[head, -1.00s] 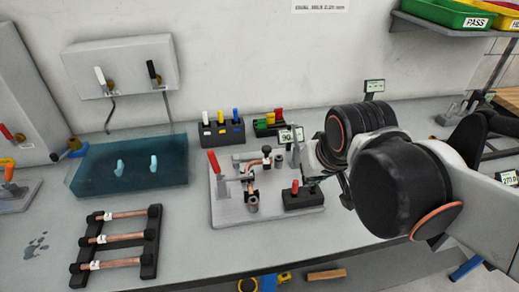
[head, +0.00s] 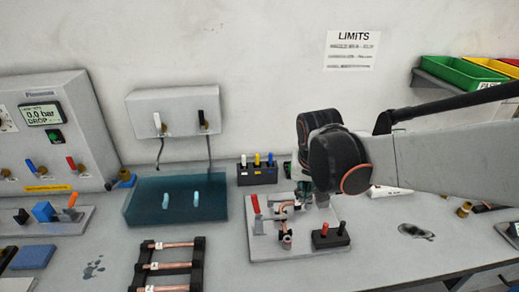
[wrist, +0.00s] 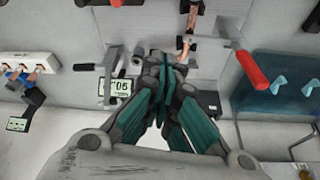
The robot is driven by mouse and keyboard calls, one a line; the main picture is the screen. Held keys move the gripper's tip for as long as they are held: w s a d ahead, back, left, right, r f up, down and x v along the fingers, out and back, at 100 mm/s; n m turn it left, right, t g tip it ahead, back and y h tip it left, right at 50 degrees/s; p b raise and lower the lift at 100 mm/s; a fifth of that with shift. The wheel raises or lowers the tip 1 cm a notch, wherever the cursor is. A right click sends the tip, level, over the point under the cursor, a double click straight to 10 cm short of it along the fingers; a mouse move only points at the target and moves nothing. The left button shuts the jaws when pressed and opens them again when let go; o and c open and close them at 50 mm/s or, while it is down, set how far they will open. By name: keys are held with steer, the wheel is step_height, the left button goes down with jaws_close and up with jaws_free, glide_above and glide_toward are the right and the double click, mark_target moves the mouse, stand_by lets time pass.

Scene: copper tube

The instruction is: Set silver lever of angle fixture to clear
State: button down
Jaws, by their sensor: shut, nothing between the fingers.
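The angle fixture is a light grey plate (head: 270,246) on the bench, carrying copper tube pieces (head: 287,241) and a red-handled lever (head: 256,205). That red handle also shows in the wrist view (wrist: 252,70). A silver bar with a side rod (wrist: 107,72), apparently the silver lever, stands left of my gripper (wrist: 158,62) in the wrist view, apart from the fingertips as far as I can tell. My gripper is shut and empty above the plate's back right. In the head view my wrist hides the fingers and the silver lever.
A black block with red and black knobs (head: 331,236) sits at the plate's right front. A rack of copper tubes (head: 168,266) lies front left, a blue tank (head: 178,199) behind it. A small display sign (wrist: 120,86) stands close to my fingers.

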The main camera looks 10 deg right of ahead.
steer(key=shift+f, duration=0.15)
steer(key=b+x, duration=0.4)
steer(key=x, duration=0.6)
steer(key=shift+w+d+f+b, duration=0.1)
steer(key=shift+w+d+b, duration=0.1)
steer(key=shift+w, duration=0.4)
steer(key=shift+w+d+f+b, duration=0.1)
steer(key=shift+w+b, duration=0.05)
steer(key=shift+w, duration=0.45)
steer(key=shift+w+d, duration=0.1)
steer(key=shift+w, duration=0.65)
steer(key=shift+d, duration=0.15)
